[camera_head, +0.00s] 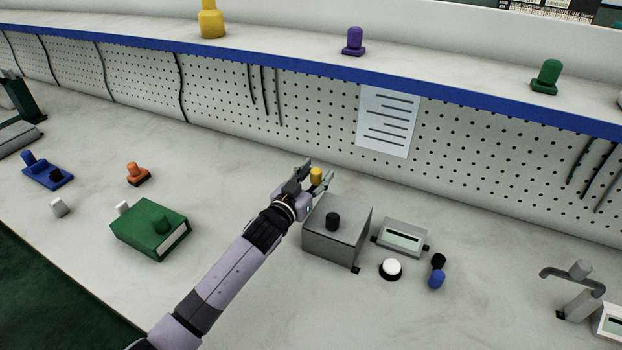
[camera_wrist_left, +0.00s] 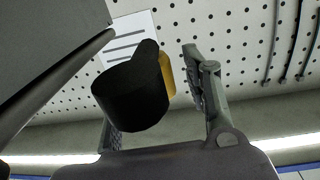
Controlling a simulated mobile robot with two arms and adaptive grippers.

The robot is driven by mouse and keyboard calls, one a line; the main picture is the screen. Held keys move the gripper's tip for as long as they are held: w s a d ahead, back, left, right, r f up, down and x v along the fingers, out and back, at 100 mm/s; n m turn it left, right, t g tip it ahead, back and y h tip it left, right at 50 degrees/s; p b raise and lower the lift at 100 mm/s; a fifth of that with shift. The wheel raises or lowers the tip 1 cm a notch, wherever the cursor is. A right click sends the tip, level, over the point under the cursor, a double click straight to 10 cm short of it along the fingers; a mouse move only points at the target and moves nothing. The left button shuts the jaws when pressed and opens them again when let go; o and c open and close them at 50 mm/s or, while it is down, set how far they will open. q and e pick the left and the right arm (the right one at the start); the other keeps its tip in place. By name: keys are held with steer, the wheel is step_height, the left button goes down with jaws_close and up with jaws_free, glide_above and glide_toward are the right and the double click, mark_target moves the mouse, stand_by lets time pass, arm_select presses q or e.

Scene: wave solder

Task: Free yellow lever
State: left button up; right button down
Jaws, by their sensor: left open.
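The yellow lever (camera_head: 316,176) is a short yellow knob just behind the grey box (camera_head: 337,232). My left gripper (camera_head: 317,172) is open, with one finger on each side of the lever in the head view. In the left wrist view a black cylindrical part (camera_wrist_left: 130,95) lies between the fingers, with a strip of the yellow lever (camera_wrist_left: 167,74) showing behind it. The black part hides most of the yellow one. I cannot tell whether a finger touches the lever. My right gripper is not in view.
A green box (camera_head: 151,229) stands left of my arm. A perforated wall (camera_head: 230,100) rises behind.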

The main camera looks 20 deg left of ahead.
arm_select(q)
steer(key=v, duration=1.2)
